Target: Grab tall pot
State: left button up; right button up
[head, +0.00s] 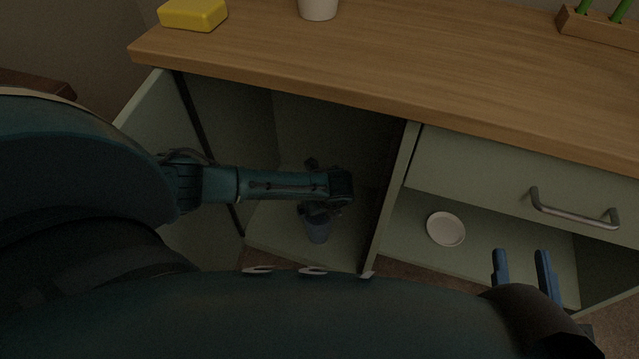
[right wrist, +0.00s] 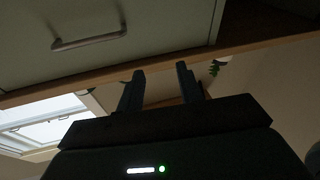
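A small dark blue vessel, which looks like the tall pot (head: 317,230), stands on the floor of the open left cabinet compartment. My left arm reaches in from the left, and the left gripper (head: 316,211) is right at the pot's top, covering its upper part. The fingers are dark and partly hidden, so I cannot tell whether they are closed on it. My right gripper (head: 522,268) is open and empty in front of the right compartment. Its two separated fingers also show in the right wrist view (right wrist: 160,88).
A wooden countertop (head: 400,62) overhangs the compartments. A yellow block (head: 193,14), a white pot (head: 318,8) and a wooden planter (head: 598,26) stand on it. A divider (head: 390,200) borders the left compartment. A white plate (head: 446,229) lies under the handled drawer (head: 510,185).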

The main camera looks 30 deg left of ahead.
pick_arm(q)
jog(key=b+x, duration=0.5)
jog(key=x, duration=0.2)
jog(key=shift+w+a+f, duration=0.1)
jog(key=shift+w+f, duration=0.1)
jog(key=shift+f, duration=0.05)
jog(key=shift+w+a+f, duration=0.15)
jog(key=shift+f, duration=0.15)
jog(key=b+x, duration=0.4)
jog(key=shift+w+f, duration=0.2)
jog(key=shift+f, duration=0.15)
jog(key=shift+f+b, duration=0.1)
jog(key=shift+b, duration=0.2)
jog(key=c, duration=1.3)
pick_arm(e)
notch_tip(320, 180, up, 7)
jog(key=n+t+y, duration=0.2)
jog(key=n+y, duration=0.4)
jog(key=y, duration=0.1)
jog(key=shift+w+r+y, duration=0.15)
jog(key=shift+w+y, duration=0.25)
